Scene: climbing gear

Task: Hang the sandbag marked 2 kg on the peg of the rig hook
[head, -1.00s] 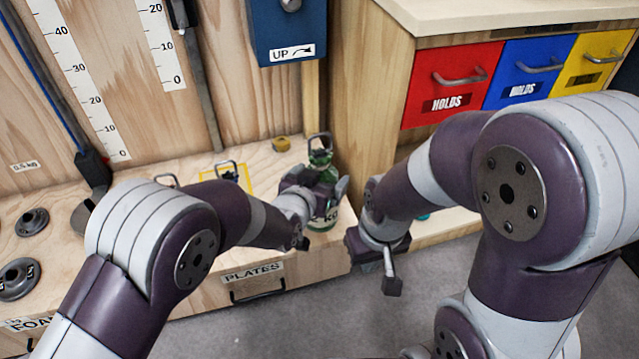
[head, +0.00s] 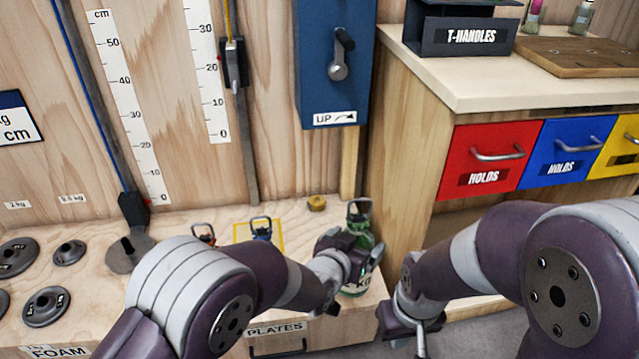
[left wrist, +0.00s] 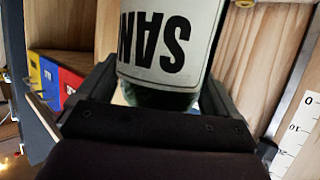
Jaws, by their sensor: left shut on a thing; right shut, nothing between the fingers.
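My left gripper (head: 350,248) is shut on a green sandbag (head: 360,222) with a dark loop on top and a pale label. The bag is upright at the bench's right end; I cannot tell if it touches the wood. In the left wrist view the label (left wrist: 168,40) reads "SAN" upside down; the weight mark is not readable. A dark fitting (head: 233,65) on a yellow cord hangs before the back panel, possibly the rig hook; its peg is not clear. My right gripper (head: 420,343) is shut and empty, low beside the bench.
Weight plates (head: 46,305) lie at left. A blue crank box (head: 335,65) is on the panel. A drawer cabinet (head: 440,130) stands at right.

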